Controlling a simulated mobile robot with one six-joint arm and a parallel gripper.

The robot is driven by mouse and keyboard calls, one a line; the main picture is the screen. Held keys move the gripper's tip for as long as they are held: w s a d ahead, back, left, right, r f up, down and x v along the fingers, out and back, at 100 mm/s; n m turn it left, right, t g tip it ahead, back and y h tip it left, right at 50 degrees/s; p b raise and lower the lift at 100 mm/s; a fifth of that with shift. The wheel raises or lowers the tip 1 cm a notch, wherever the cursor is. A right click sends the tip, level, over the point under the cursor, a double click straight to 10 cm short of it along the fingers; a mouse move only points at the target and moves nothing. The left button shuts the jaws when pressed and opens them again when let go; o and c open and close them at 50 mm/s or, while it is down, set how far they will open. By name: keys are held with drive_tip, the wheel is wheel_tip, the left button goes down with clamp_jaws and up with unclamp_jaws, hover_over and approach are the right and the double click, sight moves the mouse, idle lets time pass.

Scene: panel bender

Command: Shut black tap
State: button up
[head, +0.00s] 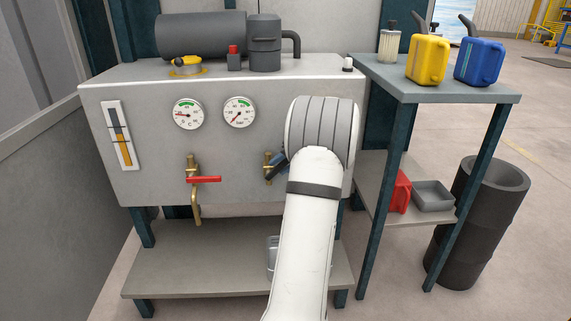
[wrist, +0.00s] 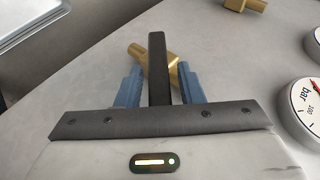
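The black tap has a brass body (head: 267,167) on the machine's grey front panel, below the gauges. My arm hides most of it in the head view. In the wrist view its black handle (wrist: 158,50) runs straight up the picture, across the slanted brass body (wrist: 138,52). My gripper (wrist: 159,68) has blue fingers, one on each side of the handle, with narrow gaps visible. It is open around the handle. In the head view my gripper (head: 279,163) is mostly hidden behind my wrist.
A red-handled tap (head: 203,180) is left of the black tap. Two gauges (head: 188,114) (head: 239,112) and a level glass (head: 118,136) are on the panel. A side table (head: 440,92) with yellow (head: 427,60) and blue (head: 479,61) cans stands right.

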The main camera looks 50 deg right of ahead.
drive_tip(key=shift+o, duration=0.4)
drive_tip(key=shift+s+d+r, duration=0.1)
drive_tip(key=shift+s+r, duration=0.1)
drive_tip(key=shift+s+d+r, duration=0.1)
drive_tip(key=shift+s+r, duration=0.05)
drive_tip(key=p+v, duration=0.3)
drive_tip(key=v, duration=0.4)
